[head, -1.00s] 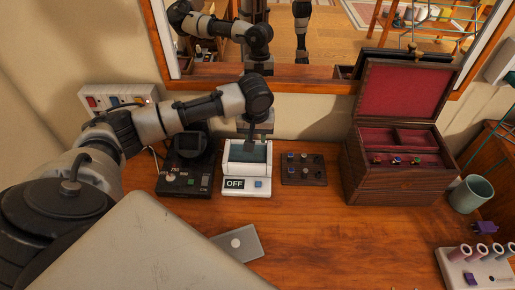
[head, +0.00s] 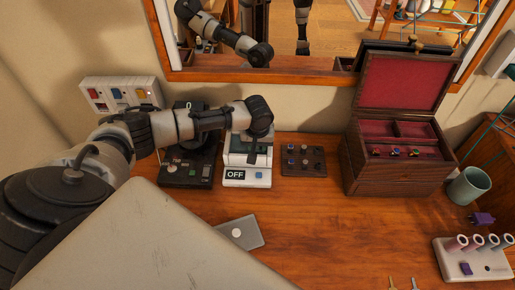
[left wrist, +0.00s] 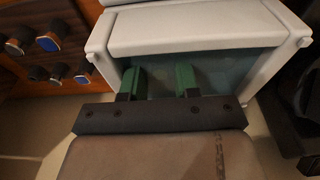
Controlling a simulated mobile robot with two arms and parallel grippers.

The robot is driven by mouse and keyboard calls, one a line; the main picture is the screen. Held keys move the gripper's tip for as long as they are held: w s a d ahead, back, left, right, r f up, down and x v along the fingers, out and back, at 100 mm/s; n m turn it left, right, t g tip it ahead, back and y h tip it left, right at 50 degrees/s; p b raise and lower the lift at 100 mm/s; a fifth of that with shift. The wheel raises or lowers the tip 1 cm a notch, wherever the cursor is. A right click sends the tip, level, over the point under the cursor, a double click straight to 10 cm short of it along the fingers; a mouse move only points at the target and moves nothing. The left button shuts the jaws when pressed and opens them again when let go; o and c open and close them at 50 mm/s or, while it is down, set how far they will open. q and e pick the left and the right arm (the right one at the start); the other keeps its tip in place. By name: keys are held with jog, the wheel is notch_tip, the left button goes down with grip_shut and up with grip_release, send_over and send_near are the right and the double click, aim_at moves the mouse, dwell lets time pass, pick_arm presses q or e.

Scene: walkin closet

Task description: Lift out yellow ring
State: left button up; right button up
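My left gripper (head: 251,158) points down over the white cleaner-like device (head: 247,182), whose display reads OFF. In the left wrist view its two green fingers (left wrist: 160,82) stand apart at the dark, glassy tank opening of the device (left wrist: 200,32). I see nothing between the fingers. A yellow ring cannot be made out in any view; the inside of the tank is dark and partly covered by my gripper. My right gripper is not in view.
An open wooden jewelry box (head: 398,172) with several small coloured rings stands at the right. A dark board with knobs (head: 303,161) lies beside the device; a black instrument (head: 187,172) stands left of it. A mug (head: 469,186) is far right.

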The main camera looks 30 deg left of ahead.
pick_arm(q)
grip_shut()
jog(key=shift+r, duration=0.1)
